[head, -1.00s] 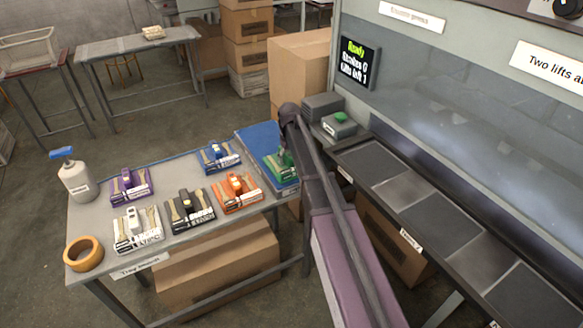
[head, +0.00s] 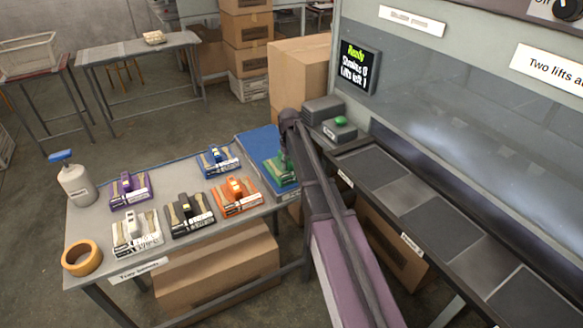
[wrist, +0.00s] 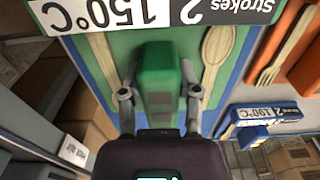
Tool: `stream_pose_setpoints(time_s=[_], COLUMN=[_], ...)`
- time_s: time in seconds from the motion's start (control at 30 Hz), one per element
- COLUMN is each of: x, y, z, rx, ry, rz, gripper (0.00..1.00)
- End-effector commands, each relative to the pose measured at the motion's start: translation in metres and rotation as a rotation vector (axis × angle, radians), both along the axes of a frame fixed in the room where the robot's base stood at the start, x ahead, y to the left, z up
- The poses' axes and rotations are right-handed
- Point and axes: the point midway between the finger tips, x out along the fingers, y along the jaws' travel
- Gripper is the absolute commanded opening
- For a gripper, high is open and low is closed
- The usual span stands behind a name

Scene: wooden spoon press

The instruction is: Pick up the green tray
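The green tray (head: 283,169) lies on the blue mat at the right end of the table, with a wooden fork and spoon in it. In the wrist view its raised green handle (wrist: 160,72) stands upright between my fingers, and its label reads 150°C and 2 strokes. My gripper (wrist: 160,82) has one finger along each side of the handle, drawn in close against it. The tray appears to rest on the mat. In the head view my arm hides part of it and the fingers are hard to make out.
An orange tray (head: 236,196) and a blue tray (head: 217,161) are close to the left. Purple, white and black trays, a bottle (head: 74,182) and a tape roll (head: 82,257) share the table. The press (head: 455,110) with its dark bed stands to the right.

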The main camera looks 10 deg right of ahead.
Motion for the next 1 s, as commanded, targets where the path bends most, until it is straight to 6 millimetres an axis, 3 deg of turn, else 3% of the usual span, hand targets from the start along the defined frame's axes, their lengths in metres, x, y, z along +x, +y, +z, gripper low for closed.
stream_pose_setpoints(time_s=[0.07, 0.57, 1.0], x=[0.0, 0.0, 0.0], y=[0.0, 0.0, -0.001], z=[0.0, 0.003, 0.032], rx=[0.0, 0.0, 0.0], ry=[0.0, 0.0, 0.0], rz=[0.0, -0.001, -0.001], gripper=[0.0, 0.0, 0.0])
